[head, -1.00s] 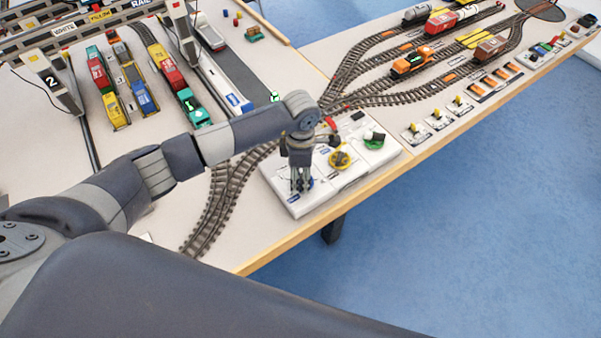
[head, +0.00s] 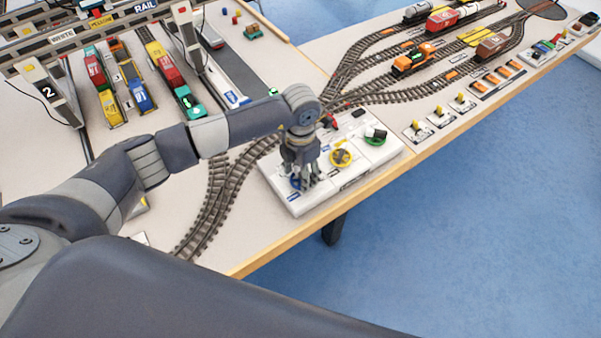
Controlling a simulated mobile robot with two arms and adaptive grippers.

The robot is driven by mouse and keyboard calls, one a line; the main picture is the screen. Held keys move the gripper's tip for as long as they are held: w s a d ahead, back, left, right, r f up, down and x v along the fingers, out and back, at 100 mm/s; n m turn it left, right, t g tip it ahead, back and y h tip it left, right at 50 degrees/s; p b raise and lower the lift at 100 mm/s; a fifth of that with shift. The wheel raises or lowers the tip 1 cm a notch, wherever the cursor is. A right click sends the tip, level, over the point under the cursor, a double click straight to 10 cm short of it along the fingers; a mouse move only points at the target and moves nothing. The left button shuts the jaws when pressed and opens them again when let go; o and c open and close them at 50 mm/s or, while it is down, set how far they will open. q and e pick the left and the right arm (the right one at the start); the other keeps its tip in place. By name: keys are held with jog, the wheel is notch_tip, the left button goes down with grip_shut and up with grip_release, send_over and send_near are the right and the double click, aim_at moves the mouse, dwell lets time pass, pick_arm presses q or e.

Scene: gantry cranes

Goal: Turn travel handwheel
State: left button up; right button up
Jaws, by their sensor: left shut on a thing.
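A white control box (head: 285,202) at the table's front edge carries a blue handwheel (head: 295,183), a yellow handwheel (head: 341,158) and a green handwheel (head: 376,139). I cannot read their labels, so I cannot tell by text which one is for travel. My left gripper (head: 304,182) points down at the left end of the box and is shut on the blue handwheel, which its fingers mostly hide. My right gripper is not in view.
Curved rails (head: 215,205) run left of the box. An orange locomotive (head: 412,60) and wagons stand at the right. Small yellow levers (head: 437,112) line the front edge.

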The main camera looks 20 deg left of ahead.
pick_arm(q)
jog(key=n+b, duration=0.1)
jog(key=n, duration=0.5)
dwell(0.6)
jog(key=o, duration=1)
jog(key=shift+o, duration=0.2)
jog(key=shift+d+r, duration=0.1)
notch_tip(320, 180, up, 12)
